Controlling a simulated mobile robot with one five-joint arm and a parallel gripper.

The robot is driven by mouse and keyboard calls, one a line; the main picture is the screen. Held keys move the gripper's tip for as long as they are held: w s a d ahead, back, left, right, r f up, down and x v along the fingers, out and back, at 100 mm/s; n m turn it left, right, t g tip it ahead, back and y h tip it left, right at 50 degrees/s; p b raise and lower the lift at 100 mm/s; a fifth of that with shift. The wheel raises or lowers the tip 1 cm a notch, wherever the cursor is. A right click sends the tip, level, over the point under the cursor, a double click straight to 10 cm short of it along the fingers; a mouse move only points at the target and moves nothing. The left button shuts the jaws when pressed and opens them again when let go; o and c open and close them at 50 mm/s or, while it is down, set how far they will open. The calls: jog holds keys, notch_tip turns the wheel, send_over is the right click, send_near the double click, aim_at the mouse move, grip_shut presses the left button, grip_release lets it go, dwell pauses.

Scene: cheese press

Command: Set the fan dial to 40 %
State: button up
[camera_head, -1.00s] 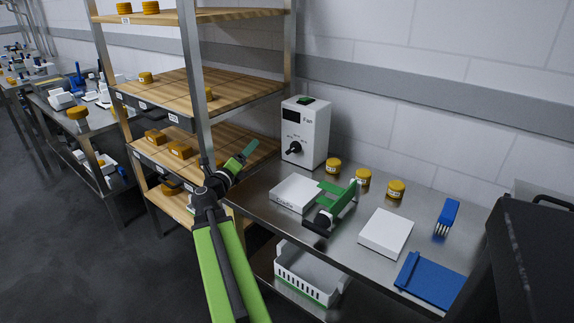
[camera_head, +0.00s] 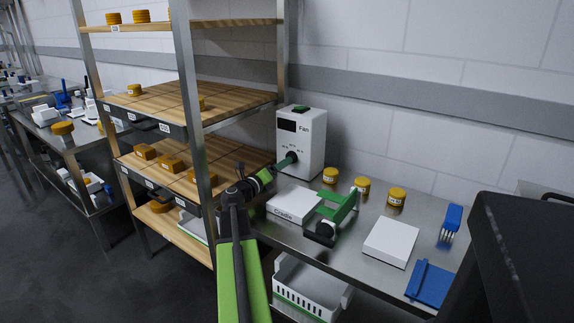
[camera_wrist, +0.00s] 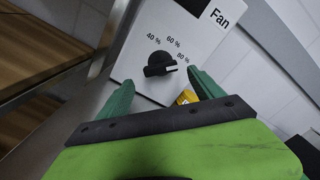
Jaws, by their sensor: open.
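The fan box (camera_head: 314,160) is a white upright box labelled "Fan", with a black display and a green top piece, at the back left of the steel table. Its black dial (camera_wrist: 160,64) shows in the wrist view, with marks for 40 %, 60 % and 80 %. In the head view my gripper (camera_head: 284,163) overlaps the dial's left edge; contact cannot be told.
A wooden shelf rack (camera_head: 225,100) with a metal post stands close left of my arm. A white cradle block (camera_head: 292,206), a green-and-black tool (camera_head: 338,212) and several yellow jars (camera_head: 362,185) are on the table. A white basket (camera_head: 310,291) sits below.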

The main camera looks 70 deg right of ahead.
jog(key=x, duration=0.5)
jog(key=shift+s+d, duration=0.1)
jog(key=shift+d, duration=0.25)
jog(key=shift+c, duration=0.5)
